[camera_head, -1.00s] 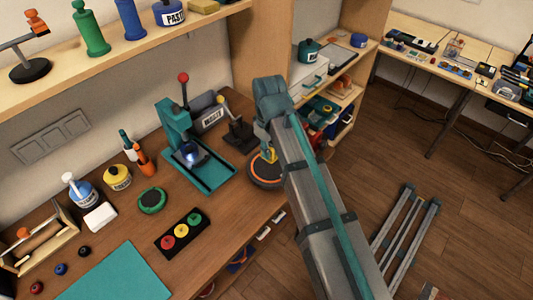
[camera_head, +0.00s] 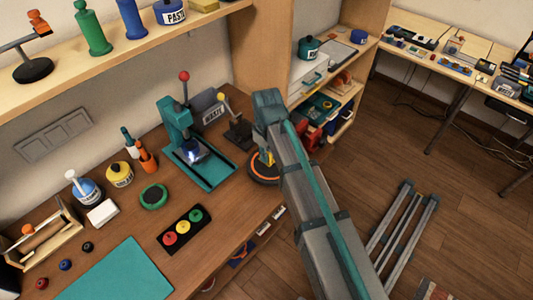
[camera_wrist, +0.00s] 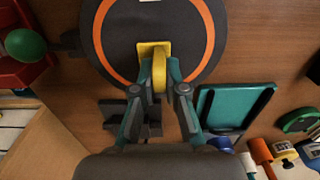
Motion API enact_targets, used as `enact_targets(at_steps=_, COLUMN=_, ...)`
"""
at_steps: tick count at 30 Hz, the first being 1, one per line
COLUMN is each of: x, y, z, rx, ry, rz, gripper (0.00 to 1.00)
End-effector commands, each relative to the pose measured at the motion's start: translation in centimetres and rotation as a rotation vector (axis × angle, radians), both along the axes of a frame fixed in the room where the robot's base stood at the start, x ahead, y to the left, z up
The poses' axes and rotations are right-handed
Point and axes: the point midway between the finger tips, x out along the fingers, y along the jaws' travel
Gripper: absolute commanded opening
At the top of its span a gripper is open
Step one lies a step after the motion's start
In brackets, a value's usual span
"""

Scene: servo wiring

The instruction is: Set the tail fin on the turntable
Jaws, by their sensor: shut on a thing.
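The tail fin (camera_wrist: 159,74) is a yellow piece with a flat, squarish plate at its far end. My gripper (camera_wrist: 160,72) is shut on it in the wrist view. The turntable (camera_wrist: 115,42) is a dark round disc with an orange ring. The fin's plate lies over the disc, inside the ring, in that view. I cannot tell whether it touches the disc. The turntable also shows in the head view (camera_head: 262,178) at the bench's right edge, partly covered by my arm.
A teal press (camera_head: 178,125) on a teal base stands left of the turntable. A dark stand with a yellow knob (camera_head: 238,130) is close behind it. A panel with red, yellow and green buttons (camera_head: 184,231) lies nearer. A shelf unit stands beyond the bench's right end.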

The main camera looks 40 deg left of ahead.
Motion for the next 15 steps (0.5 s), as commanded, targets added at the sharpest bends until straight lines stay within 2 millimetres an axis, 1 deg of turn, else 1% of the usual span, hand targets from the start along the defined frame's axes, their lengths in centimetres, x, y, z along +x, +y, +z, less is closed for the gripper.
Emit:
enact_targets(at_steps=2, x=0.00, y=-0.01, z=-0.29, rx=0.000, ry=0.000, rz=0.000, gripper=0.00)
enact_targets(at_steps=3, x=0.00, y=0.00, z=-0.24, rx=0.000, ry=0.000, rz=0.000, gripper=0.16)
enact_targets(at_steps=5, x=0.00, y=0.00, z=-0.22, rx=0.000, ry=0.000, rz=0.000, gripper=0.26)
enact_targets(at_steps=6, x=0.00, y=0.00, z=-0.21, rx=0.000, ry=0.000, rz=0.000, gripper=0.33)
enact_targets(at_steps=7, x=0.00, y=0.00, z=-0.21, rx=0.000, ry=0.000, rz=0.000, gripper=0.37)
enact_targets(at_steps=15, x=0.00, y=0.00, z=-0.18, rx=0.000, ry=0.000, rz=0.000, gripper=0.37)
